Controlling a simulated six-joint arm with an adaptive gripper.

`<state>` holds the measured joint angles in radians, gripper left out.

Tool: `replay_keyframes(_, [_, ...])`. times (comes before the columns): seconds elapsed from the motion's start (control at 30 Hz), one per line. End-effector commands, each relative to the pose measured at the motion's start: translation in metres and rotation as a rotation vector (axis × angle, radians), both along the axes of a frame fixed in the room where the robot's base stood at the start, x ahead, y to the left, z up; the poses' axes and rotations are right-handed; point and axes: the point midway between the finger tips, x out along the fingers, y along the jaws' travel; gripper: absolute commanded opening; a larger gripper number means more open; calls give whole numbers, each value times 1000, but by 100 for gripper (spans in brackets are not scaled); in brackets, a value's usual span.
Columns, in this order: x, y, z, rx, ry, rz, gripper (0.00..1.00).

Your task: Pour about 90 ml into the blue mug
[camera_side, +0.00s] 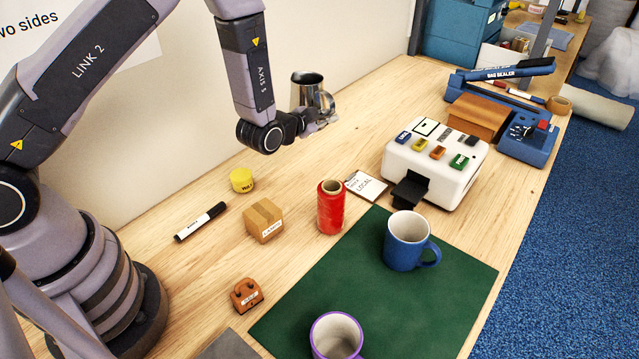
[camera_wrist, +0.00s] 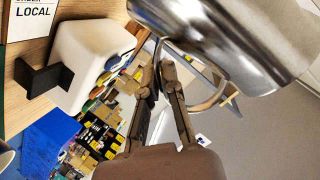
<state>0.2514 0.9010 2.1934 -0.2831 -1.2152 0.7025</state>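The blue mug (camera_side: 404,250) stands upright on the dark green mat (camera_side: 330,285), its handle to the right. Its inside looks pale; I cannot make out any liquid. My gripper (camera_side: 318,121) is shut on the handle of a shiny metal pitcher (camera_side: 305,92), up at the back of the table, beyond and to the left of the blue mug. The pitcher looks about upright in the side view. In the wrist view the pitcher (camera_wrist: 235,40) fills the top right, with my gripper's fingers (camera_wrist: 163,70) at its handle. The pitcher's contents are hidden.
A purple-rimmed mug (camera_side: 336,338) stands at the mat's front. A red spool (camera_side: 330,208), a small carton (camera_side: 264,222), a yellow tub (camera_side: 241,180) and a marker (camera_side: 201,221) are left of it. A white label printer (camera_side: 436,165) stands behind the blue mug.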

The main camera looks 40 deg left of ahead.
Motion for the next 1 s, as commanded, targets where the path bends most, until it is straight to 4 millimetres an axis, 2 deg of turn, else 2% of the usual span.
replay_keyframes(0.23, [-10,-33,0,6,-5,-81,0])
replay_keyframes(0.47, [-31,-86,0,12,-8,-215,0])
replay_keyframes(0.67, [-69,-152,-1,19,-13,-395,0])
replay_keyframes(0.8, [-103,-197,-1,21,-16,-529,0])
replay_keyframes(1.0, [-159,-253,-1,21,-21,-720,0])
